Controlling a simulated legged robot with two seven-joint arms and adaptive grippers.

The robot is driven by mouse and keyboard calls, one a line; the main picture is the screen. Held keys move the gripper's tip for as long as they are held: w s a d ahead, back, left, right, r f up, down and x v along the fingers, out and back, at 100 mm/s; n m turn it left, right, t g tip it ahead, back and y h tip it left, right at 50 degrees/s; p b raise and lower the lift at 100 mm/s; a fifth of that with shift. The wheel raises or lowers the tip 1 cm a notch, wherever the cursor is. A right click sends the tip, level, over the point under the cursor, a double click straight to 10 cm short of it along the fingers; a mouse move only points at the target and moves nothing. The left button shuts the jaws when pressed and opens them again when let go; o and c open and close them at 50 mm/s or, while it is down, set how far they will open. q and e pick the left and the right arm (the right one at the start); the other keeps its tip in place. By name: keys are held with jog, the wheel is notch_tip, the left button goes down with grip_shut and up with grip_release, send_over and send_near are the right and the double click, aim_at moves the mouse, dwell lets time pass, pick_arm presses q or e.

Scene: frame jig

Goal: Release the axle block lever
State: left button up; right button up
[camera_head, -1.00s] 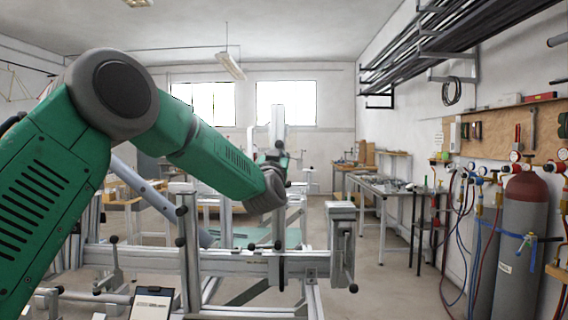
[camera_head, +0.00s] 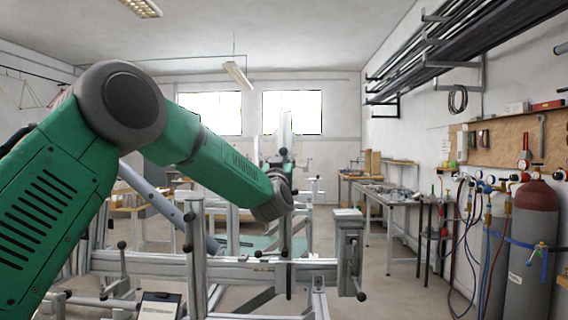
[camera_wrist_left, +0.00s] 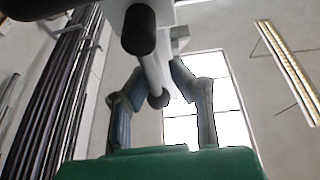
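My left arm reaches in from the left in the head view, and its wrist (camera_head: 272,201) is above the rail of the frame jig (camera_head: 240,265). The gripper's fingers are hard to make out there. In the left wrist view my left gripper (camera_wrist_left: 158,67) has a finger on each side of a pale bar. A black rounded knob (camera_wrist_left: 158,98) shows between the fingers, and a larger black knob (camera_wrist_left: 139,30) is closer. I cannot tell whether the fingertips touch the bar. A grey block (camera_head: 348,226) stands at the rail's right end, with a black-knobbed lever (camera_head: 360,296) low on it. My right gripper is not visible.
A workbench (camera_head: 375,190) stands behind on the right. Gas cylinders (camera_head: 530,250) with hoses are by the right wall. Open floor lies between the jig and the cylinders.

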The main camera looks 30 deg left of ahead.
pick_arm(q)
jog(key=shift+w, duration=0.15)
jog(key=v, duration=1.2)
jog(key=shift+f, duration=0.2)
jog(key=shift+a, duration=0.15)
